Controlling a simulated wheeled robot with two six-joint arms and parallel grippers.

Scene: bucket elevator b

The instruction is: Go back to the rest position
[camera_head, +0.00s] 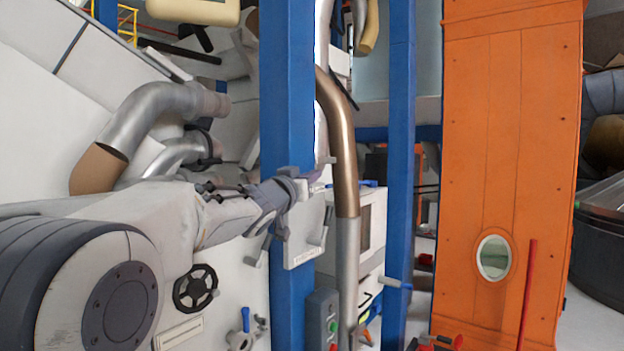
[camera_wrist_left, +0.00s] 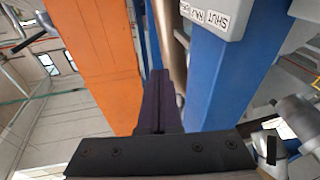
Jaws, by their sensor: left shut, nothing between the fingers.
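My left arm reaches in from the left in the head view, and my left gripper (camera_head: 318,180) is in front of the blue post (camera_head: 287,90), just above a white panel with small levers (camera_head: 305,240). In the left wrist view the dark fingers of my left gripper (camera_wrist_left: 160,85) are together with nothing between them. I cannot tell whether the gripper touches the panel or post. My right gripper is not in view.
A bronze and grey pipe (camera_head: 345,150) runs down right of the blue post. A second blue post (camera_head: 400,120) and a tall orange casing (camera_head: 510,130) with a round window stand farther right. A black handwheel (camera_head: 195,288) and a blue-handled valve (camera_head: 243,330) are below my arm.

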